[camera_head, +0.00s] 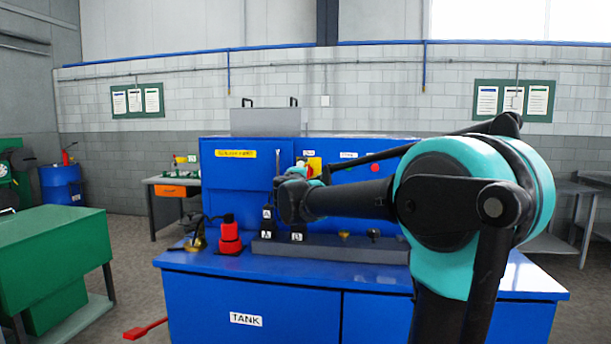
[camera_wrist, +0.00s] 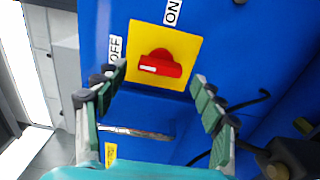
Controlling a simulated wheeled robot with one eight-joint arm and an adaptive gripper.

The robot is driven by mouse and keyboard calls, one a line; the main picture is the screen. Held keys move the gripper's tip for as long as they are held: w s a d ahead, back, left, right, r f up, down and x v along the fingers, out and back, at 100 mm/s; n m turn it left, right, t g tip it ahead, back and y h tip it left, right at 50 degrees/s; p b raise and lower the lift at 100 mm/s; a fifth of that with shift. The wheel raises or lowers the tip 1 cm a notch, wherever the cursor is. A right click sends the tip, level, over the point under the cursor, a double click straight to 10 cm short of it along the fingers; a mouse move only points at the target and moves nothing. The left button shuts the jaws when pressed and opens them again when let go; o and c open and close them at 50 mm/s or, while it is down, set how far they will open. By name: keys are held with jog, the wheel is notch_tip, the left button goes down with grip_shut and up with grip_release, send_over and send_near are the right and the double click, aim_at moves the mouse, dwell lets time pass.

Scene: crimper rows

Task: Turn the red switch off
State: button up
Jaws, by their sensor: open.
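The red switch (camera_wrist: 160,65) sits on a yellow square plate (camera_wrist: 190,42) on the blue panel in the wrist view. Its bar lies nearly level there, with a white mark at its left end. The OFF label (camera_wrist: 115,48) is left of the plate and the ON label (camera_wrist: 172,12) above it. The mark points left, toward the OFF side. My gripper (camera_wrist: 159,78) is open and empty, its fingers on either side of the switch in the picture; I cannot tell any contact. In the head view the yellow plate (camera_head: 315,164) is partly hidden by my arm.
The blue TANK bench (camera_head: 245,290) stands in front, with a red-and-black device (camera_head: 229,236) and a dark rail (camera_head: 330,248) on top. A red button (camera_head: 375,168) is on the panel. A green cabinet (camera_head: 50,250) stands at left.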

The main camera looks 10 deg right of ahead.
jog(key=v, duration=1)
